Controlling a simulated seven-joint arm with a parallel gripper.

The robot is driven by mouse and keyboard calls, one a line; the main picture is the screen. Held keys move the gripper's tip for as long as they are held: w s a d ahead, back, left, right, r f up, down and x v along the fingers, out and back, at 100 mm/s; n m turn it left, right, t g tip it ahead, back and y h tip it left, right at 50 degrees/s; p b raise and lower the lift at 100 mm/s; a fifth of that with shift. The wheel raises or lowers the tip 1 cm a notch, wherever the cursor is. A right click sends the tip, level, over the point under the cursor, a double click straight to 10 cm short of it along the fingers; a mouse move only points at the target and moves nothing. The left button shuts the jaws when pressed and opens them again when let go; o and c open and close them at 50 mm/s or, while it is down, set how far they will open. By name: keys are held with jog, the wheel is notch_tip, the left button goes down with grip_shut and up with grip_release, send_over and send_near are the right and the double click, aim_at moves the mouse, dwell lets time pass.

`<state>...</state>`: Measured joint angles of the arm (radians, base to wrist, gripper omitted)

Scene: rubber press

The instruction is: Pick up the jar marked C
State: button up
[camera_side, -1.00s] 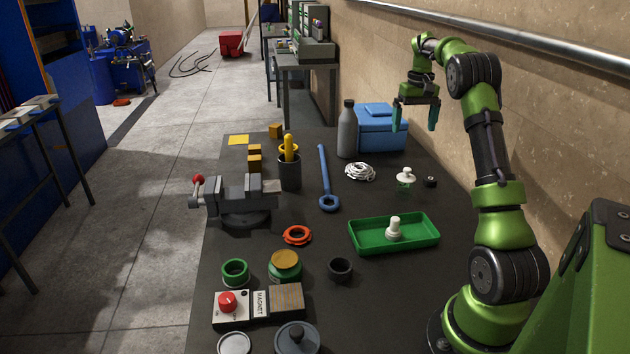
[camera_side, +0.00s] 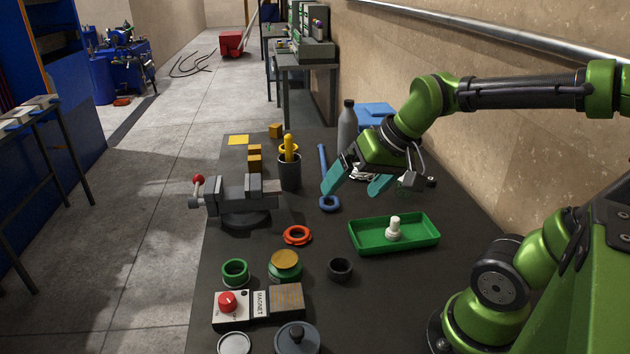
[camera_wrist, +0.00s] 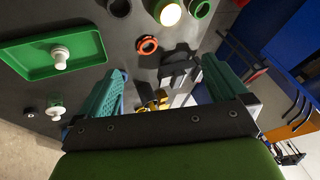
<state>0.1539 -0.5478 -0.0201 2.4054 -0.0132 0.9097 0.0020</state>
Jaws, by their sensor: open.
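No letter C can be read on any jar, so I cannot tell which one is marked C. A green jar with a gold lid (camera_side: 285,261) stands at the front of the bench; it also shows in the wrist view (camera_wrist: 168,13). A green open-topped jar or ring (camera_side: 235,269) is left of it, and a dark one (camera_side: 340,268) right of it. A small white-topped glass jar shows in the wrist view (camera_wrist: 55,111); the arm hides it in the side view. My gripper (camera_side: 357,184) is open and empty, above the bench behind the green tray (camera_side: 365,247).
A white knobbed piece (camera_side: 393,231) stands in the tray. An orange ring (camera_side: 297,236), a vise (camera_side: 240,196), a dark cup with yellow handles (camera_side: 289,172), a grey bottle (camera_side: 346,130) and a red-button magnet box (camera_side: 231,308) are around. The middle of the bench has free room.

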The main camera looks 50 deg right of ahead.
jog(key=s+a, duration=0.1)
jog(key=s+a+n, duration=0.1)
jog(key=a, duration=0.1)
jog(key=s+a+r+n+t+y, duration=0.1)
jog(key=shift+a+r, duration=0.1)
jog(key=shift+a, duration=0.3)
jog(key=shift+c, duration=1.3)
jog(key=w+d+f+m+g+h, duration=0.1)
jog(key=w+d+f+m, duration=0.15)
jog(key=d+m, duration=0.75)
jog(key=w+d+f+m+g+h, duration=0.1)
jog(key=w+d+f+m, duration=0.15)
jog(key=d+m, duration=0.75)
jog(key=s+d+f+m+g+h, duration=0.1)
jog(key=s+d+m, duration=0.1)
jog(key=d+m, duration=0.8)
jog(key=s+d+f+m, duration=0.1)
jog(key=d+m, duration=0.4)
jog(key=d, duration=0.8)
jog(key=x, duration=1.6)
jog(key=shift+w+d, duration=0.15)
jog(key=shift+d, duration=0.05)
grip_shut()
